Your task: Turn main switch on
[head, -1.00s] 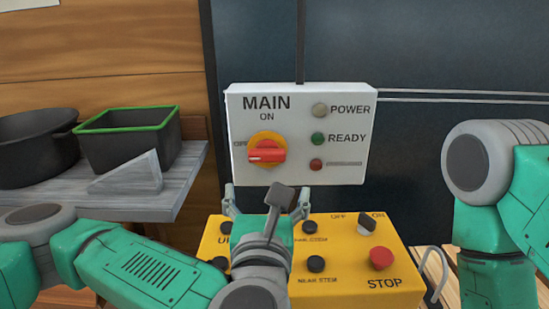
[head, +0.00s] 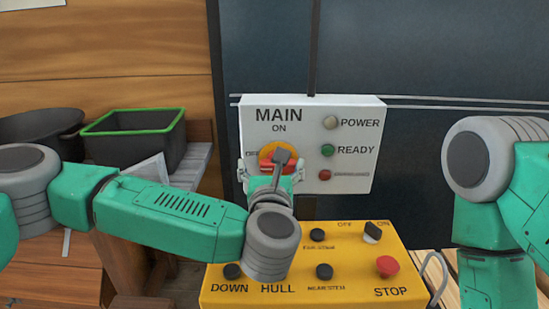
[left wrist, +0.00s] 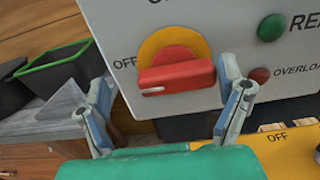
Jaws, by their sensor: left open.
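The main switch is a red knob (left wrist: 176,77) on a yellow disc (left wrist: 170,43), set on the white MAIN panel (head: 358,108). In the left wrist view its white mark points left, toward OFF. My left gripper (left wrist: 168,108) is open, with one finger at each side of the knob and a little below it. I cannot tell whether either finger touches the knob. In the head view the left gripper (head: 271,172) covers the knob's lower part. My right arm shows at the right edge, but its gripper is not in view.
A yellow control box (head: 345,270) with black buttons, a small selector and a red STOP button (head: 387,266) stands below the panel. A black bin with a green rim (head: 135,130) and a dark pot (head: 45,127) are at the left on a grey shelf (head: 196,165).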

